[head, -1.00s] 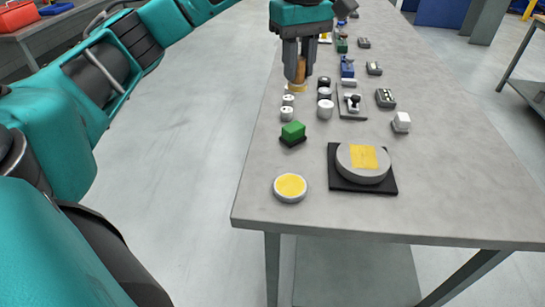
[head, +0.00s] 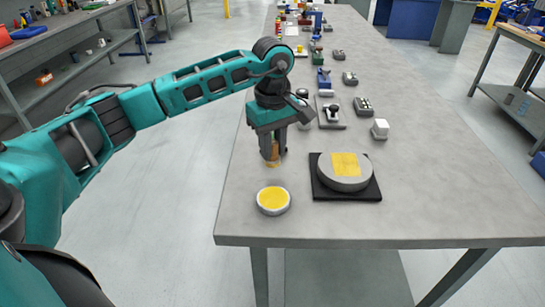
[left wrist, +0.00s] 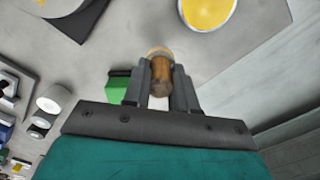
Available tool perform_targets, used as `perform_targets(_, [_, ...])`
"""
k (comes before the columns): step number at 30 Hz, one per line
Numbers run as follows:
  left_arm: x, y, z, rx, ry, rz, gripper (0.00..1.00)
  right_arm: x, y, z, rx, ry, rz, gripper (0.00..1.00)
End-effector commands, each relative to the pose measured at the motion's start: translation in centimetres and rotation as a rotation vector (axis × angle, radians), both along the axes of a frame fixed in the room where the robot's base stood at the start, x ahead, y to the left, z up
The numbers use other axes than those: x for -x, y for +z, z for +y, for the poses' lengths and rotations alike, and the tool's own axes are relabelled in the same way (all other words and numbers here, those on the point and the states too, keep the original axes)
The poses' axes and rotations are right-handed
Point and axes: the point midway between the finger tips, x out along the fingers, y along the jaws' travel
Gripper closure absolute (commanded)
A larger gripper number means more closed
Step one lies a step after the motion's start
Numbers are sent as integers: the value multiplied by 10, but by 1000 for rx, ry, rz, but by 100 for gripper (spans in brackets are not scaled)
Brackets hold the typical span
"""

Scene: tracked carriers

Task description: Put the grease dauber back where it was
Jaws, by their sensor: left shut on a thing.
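The grease dauber (head: 275,152) has a brown wooden handle and a pale yellowish end pointing down. My left gripper (head: 271,157) is shut on its handle, just behind the round grease tin near the table's front left. In the left wrist view the dauber (left wrist: 162,80) sits between both fingers (left wrist: 161,88), its lower end partly hidden. The grey-rimmed tin of yellow grease (head: 273,200) stands apart from the dauber; it also shows in the left wrist view (left wrist: 207,10). I cannot tell how high the dauber is above the table. My right gripper is not in view.
A grey disc with a yellow patch (head: 345,182) sits on a black mat (head: 346,196). A green block (left wrist: 118,92) is close beside the fingers. The front right tabletop is clear.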

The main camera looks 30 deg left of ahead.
Motion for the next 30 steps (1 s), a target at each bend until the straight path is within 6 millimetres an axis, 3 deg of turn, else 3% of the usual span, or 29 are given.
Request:
perform_targets(6, [1, -33, 0, 0, 1, 4, 100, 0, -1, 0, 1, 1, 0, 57])
perform_targets(18, [0, -40, 0, 0, 0, 1, 100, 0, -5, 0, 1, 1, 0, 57])
perform_targets(19, [0, -39, 0, 0, 0, 1, 72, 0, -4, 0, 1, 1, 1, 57])
perform_targets(26, [0, -38, 0, 0, 0, 1, 50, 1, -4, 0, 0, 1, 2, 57])
perform_targets(30, [0, -38, 0, 0, 0, 1, 48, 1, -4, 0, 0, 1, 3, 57])
